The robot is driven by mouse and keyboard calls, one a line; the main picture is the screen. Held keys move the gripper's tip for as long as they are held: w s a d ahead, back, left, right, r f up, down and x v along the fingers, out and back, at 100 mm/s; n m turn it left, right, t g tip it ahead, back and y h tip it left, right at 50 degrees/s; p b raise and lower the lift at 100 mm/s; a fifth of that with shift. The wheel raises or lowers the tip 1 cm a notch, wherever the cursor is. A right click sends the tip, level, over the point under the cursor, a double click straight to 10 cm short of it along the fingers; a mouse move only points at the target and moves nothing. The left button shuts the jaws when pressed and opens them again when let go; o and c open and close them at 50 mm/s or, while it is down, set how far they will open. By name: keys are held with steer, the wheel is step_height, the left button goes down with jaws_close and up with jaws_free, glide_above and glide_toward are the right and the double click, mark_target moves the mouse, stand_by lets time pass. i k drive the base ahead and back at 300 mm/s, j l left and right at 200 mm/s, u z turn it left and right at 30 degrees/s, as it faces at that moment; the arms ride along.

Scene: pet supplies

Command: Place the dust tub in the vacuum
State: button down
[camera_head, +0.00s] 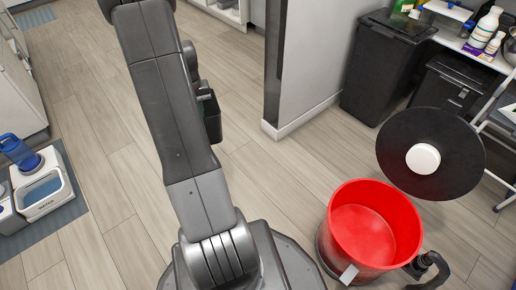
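A round red open tub (375,218) stands on the floor at the lower right and looks empty. A dark rim shows at its lower left, a pale latch-like tab is at its front, and a black hose-like part (430,272) is beside it; these look like the vacuum. I cannot tell whether the red tub is the dust tub or part of the vacuum's body. A black disc with a white round centre (423,159), perhaps the vacuum's lid, is behind it to the right. My gripper (209,112) seems to be mostly hidden behind my arm; only dark parts show, fingers unclear.
A wall end (300,75) juts into the middle. Black bins (385,65) and a white shelf with bottles (480,35) stand at the upper right. A blue-and-white pet dispenser (40,190) sits on a mat at the left. The wooden floor between is clear.

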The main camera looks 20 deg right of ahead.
mark_target(358, 238)
steer(key=k+l+z, duration=0.25)
steer(key=k, duration=0.25)
steer(key=k+l+z, duration=0.1)
steer(key=k+z, duration=0.15)
steer(key=k, duration=0.25)
steer(key=i+l, duration=0.1)
steer(key=l, duration=0.15)
steer(key=i+l+z, duration=0.15)
steer(key=k+l, duration=0.05)
